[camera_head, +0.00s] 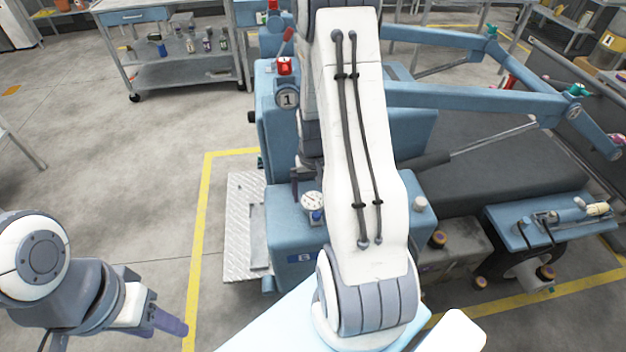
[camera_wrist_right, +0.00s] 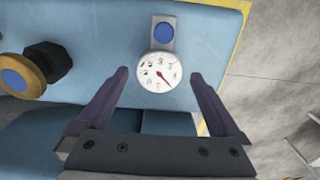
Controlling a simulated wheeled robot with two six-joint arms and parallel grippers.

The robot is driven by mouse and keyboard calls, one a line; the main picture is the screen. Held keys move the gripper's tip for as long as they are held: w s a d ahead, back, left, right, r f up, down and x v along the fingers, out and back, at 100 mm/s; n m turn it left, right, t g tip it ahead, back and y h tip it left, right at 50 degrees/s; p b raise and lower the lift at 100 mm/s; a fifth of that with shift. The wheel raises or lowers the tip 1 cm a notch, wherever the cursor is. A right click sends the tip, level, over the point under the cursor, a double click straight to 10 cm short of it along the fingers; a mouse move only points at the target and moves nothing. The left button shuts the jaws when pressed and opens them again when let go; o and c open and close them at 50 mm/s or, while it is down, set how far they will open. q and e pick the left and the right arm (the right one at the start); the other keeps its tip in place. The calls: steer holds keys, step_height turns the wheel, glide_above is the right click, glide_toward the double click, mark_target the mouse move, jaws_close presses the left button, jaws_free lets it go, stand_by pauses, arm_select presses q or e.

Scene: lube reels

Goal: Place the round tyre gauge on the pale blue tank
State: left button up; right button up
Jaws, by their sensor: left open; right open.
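The round tyre gauge (camera_head: 312,202) has a white dial and a blue button on a grey body. It rests on the blue top of the tank (camera_head: 285,222). In the right wrist view the gauge (camera_wrist_right: 160,64) lies face up on the blue surface (camera_wrist_right: 100,45). My right gripper (camera_wrist_right: 160,76) is open, with one finger on each side of the dial and a gap to both. In the head view my right arm hides much of the tank and most of that gripper. My left gripper (camera_head: 172,322) is at the lower left, away from the tank, holding nothing visible.
A black knob with a brown, blue-centred cap (camera_wrist_right: 22,75) stands beside the gauge. A red valve (camera_head: 284,66) and a number tag (camera_head: 288,98) are behind. Blue lift arms (camera_head: 470,97) extend right. Open floor (camera_head: 130,190) lies left.

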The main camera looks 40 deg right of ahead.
mark_target(313, 202)
step_height(313, 202, up, 6)
steer(key=a+r+n, duration=0.3)
steer(key=a+r, duration=0.1)
steer(key=a, duration=0.5)
steer(key=a+r+n, duration=0.3)
steer(key=a, duration=0.6)
steer(key=s+a+r+n, duration=0.2)
steer(key=s+a+n, duration=0.2)
steer(key=s+a, duration=0.2)
steer(key=s+a+r+n+y, duration=0.1)
steer(key=s+a+r+n, duration=0.2)
steer(key=s+a, duration=0.3)
steer(key=s, duration=0.3)
steer(key=shift+s+a+n, duration=0.35)
steer(key=shift+a+n, duration=0.05)
